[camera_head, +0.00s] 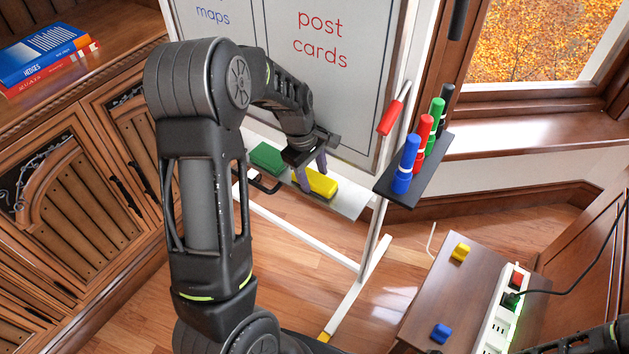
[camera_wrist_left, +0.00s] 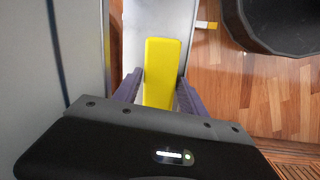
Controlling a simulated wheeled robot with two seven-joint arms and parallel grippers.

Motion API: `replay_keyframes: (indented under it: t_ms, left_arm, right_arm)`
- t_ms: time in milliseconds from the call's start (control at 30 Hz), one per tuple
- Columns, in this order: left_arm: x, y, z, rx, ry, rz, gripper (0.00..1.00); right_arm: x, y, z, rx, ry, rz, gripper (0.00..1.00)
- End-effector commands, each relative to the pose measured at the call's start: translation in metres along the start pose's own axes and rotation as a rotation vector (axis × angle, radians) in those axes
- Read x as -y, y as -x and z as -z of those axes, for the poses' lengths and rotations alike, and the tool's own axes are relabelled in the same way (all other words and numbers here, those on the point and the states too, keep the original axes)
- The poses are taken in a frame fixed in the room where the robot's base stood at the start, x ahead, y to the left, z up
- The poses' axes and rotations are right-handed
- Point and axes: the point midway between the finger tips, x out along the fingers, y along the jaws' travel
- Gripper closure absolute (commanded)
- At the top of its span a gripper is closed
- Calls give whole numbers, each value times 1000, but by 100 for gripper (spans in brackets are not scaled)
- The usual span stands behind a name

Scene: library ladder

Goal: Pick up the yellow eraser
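The yellow eraser (camera_head: 324,184) lies on the white tray (camera_head: 351,203) under the whiteboard, and it also shows in the left wrist view (camera_wrist_left: 164,62). My left gripper (camera_head: 312,178) is lowered over it with its two purple fingers on opposite sides of the eraser. In the left wrist view the fingers (camera_wrist_left: 160,78) are apart, with the eraser between them and what looks like a narrow gap on each side. The eraser's near end is hidden by the gripper body. My right gripper is out of view.
A green block (camera_head: 268,157) lies on the tray, left of the eraser. A holder (camera_head: 402,190) with several markers is at right. The whiteboard (camera_head: 335,85) stands directly behind.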

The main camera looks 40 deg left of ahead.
Motion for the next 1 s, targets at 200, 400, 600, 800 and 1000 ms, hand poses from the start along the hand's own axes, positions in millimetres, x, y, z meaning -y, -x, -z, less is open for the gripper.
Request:
replay_keyframes:
  t_ms: [200, 400, 600, 800, 1000]
  left_arm:
    - [0, 0, 0, 0, 0, 0, 74]
    - [0, 0, 0, 0, 0, 1, 90]
    - [0, 0, 0, 0, 0, 1, 96]
    - [0, 1, 0, 0, 0, 1, 96]
    - [-2, 13, -1, -1, -1, -1, 96]
  right_arm:
    - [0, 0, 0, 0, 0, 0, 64]
    - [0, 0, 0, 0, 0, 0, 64]
    - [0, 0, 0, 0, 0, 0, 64]
    - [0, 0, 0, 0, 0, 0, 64]
    - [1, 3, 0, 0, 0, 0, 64]
